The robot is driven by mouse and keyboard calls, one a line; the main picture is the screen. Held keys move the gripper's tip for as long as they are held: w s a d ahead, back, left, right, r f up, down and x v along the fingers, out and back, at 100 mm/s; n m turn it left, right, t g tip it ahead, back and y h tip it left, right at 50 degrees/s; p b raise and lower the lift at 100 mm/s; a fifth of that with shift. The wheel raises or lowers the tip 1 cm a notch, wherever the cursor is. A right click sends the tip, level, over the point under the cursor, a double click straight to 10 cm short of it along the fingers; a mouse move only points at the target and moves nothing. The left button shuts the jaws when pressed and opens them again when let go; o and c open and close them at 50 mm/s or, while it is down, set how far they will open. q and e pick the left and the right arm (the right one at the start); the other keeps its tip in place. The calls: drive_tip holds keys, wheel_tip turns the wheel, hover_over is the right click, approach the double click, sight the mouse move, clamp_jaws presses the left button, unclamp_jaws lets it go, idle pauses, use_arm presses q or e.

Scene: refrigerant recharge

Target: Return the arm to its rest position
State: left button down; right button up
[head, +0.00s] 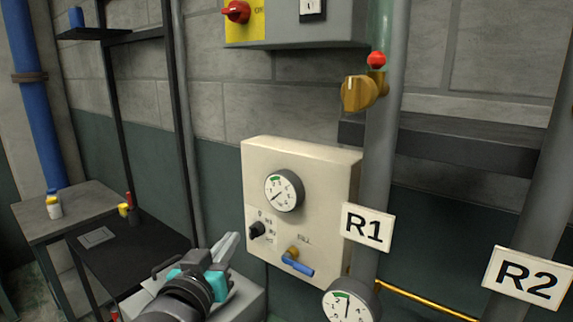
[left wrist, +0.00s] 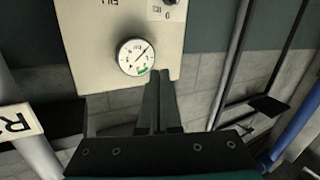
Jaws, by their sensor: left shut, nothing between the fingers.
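My left gripper (head: 228,243) is at the lower middle of the head view, its grey fingers shut together and empty. It is in front of and to the left of the cream panel (head: 262,160), apart from the panel's blue FILL lever (head: 297,266) and black knob (head: 257,229). In the left wrist view the closed fingers (left wrist: 160,78) point toward the panel, which appears upside down with its round gauge (left wrist: 136,56). My right gripper is in neither view.
Right of the panel stands a grey pipe (head: 382,140) with an R1 sign (head: 367,227), a brass valve (head: 360,94) and a lower gauge (head: 348,306). An R2 sign (head: 527,277) is at far right. A dark shelf rack (head: 126,252) and side table (head: 40,212) stand left.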

use_arm(q)
drive_tip(key=s+a+f+g+y, duration=0.1)
drive_tip(key=s+a+f+g, duration=0.15)
drive_tip(key=s+f, duration=0.4)
drive_tip(key=s+a+f+g+y, duration=0.1)
drive_tip(key=s+f+g, duration=0.3)
drive_tip(key=f, duration=0.5)
drive_tip(key=s+a+f+m+g+y, duration=0.15)
drive_tip(key=s+f+g, duration=0.65)
drive_tip(key=s, duration=0.9)
wheel_tip(320, 180, down, 30)
drive_tip(key=s+r+b, duration=0.1)
drive_tip(key=s+b, duration=0.2)
drive_tip(key=b, duration=0.3)
drive_tip(key=s+a+f+b, duration=0.1)
drive_tip(key=s+f+b, duration=0.1)
drive_tip(key=s+f, duration=0.5)
drive_tip(key=s+a+f+g+b, duration=0.1)
drive_tip(key=s+a+f+b, duration=0.1)
drive_tip(key=s+f, duration=0.6)
wheel_tip(320, 180, down, 6)
drive_tip(key=shift+s+a+b, duration=0.15)
drive_tip(key=shift+a+b, duration=0.15)
drive_tip(key=shift+b, duration=0.45)
